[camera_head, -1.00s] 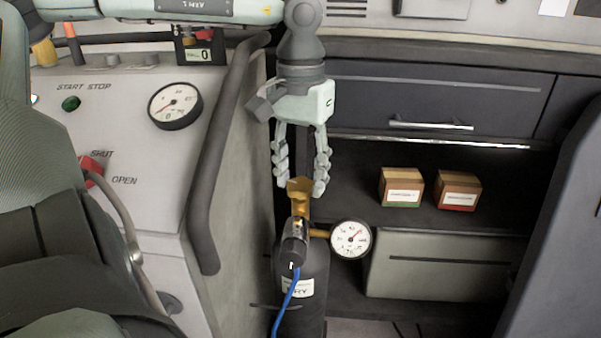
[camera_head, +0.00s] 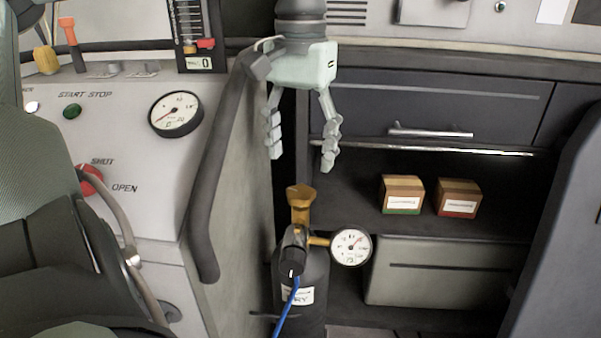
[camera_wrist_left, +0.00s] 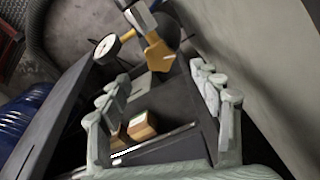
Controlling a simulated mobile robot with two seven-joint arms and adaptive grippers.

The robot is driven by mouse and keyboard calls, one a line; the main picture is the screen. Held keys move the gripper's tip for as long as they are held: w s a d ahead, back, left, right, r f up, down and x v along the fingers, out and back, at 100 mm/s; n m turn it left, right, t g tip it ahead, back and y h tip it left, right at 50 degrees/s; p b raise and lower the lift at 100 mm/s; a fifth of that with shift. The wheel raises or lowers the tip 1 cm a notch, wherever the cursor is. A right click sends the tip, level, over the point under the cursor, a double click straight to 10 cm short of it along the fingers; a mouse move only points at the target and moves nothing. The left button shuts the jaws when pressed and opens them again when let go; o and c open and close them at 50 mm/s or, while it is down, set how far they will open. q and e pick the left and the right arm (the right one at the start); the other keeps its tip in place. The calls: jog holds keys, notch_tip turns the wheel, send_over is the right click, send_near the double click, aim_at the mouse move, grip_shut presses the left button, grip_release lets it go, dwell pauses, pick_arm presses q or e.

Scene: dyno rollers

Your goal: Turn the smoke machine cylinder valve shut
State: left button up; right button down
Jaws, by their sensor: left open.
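The dark gas cylinder (camera_head: 316,279) stands upright below the cabinet, with a brass valve (camera_head: 301,198) on top and a round gauge (camera_head: 351,243) on its right side. A blue hose (camera_head: 287,308) runs down from its front. My left gripper (camera_head: 301,163) points down above the valve. Its fingers are spread apart and empty, with a gap between the fingertips and the valve top. In the left wrist view the valve (camera_wrist_left: 160,54) shows beyond the open fingers (camera_wrist_left: 172,98), apart from them. My right gripper is not in view.
Two small boxes (camera_head: 401,193) (camera_head: 458,197) stand on the shelf to the right. A console with a gauge (camera_head: 176,114), a red SHUT/OPEN knob (camera_head: 91,180) and a dark rail (camera_head: 215,170) stands close on the left. A drawer handle (camera_head: 430,132) projects behind the gripper.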

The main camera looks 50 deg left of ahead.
pick_arm(q)
notch_tip(320, 180, up, 6)
jog(key=shift+f, duration=0.1)
dwell(0.4)
